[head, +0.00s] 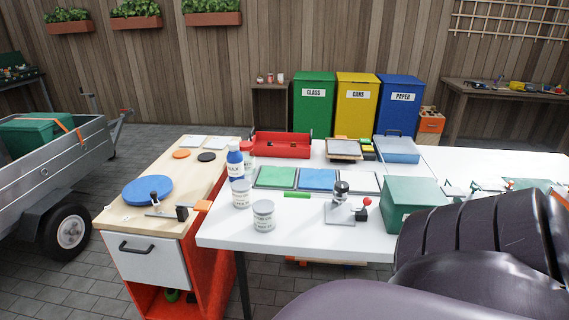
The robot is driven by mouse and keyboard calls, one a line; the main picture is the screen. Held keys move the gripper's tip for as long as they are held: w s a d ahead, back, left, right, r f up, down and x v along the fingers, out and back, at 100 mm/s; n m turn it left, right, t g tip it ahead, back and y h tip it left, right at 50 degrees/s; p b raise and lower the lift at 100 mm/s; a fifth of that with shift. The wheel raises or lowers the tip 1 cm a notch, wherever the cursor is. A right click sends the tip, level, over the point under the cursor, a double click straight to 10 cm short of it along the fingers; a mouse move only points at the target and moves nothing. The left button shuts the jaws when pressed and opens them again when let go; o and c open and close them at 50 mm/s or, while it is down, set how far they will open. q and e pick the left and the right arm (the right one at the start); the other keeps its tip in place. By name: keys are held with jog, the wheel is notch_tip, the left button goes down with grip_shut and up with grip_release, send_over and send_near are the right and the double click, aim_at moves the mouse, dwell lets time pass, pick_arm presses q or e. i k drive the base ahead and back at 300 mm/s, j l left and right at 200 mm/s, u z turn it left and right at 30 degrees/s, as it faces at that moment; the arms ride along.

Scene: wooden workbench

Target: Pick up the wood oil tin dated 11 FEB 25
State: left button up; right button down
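Two pale grey tins with printed labels stand upright near the left end of the white table. One tin (241,195) is farther back, and the other tin (263,217) is nearer the front edge. The print on both is too small to read, so I cannot tell which is wood oil or which bears 11 FEB 25. Neither of my grippers shows. Large dark links of my own arm fill the lower right and hide part of the table.
A blue-capped bottle (235,162) and a partly hidden red-capped bottle (248,160) stand behind the tins. A green bar (297,195), a metal stamp-like device (342,206) and a green box (410,205) lie to the right. A wooden-topped cabinet (188,205) adjoins the left.

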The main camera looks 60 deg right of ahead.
aim_at(241, 190)
jog(key=z, duration=1.6)
jog(key=i+j+z, duration=0.1)
jog(key=z, duration=0.25)
jog(key=j+z, duration=0.65)
jog(key=j, duration=0.5)
jog(key=j+z, duration=0.3)
jog(key=j, duration=1.45)
jog(key=k+j+z, duration=0.1)
jog(key=j, duration=1.65)
jog(key=k, duration=0.05)
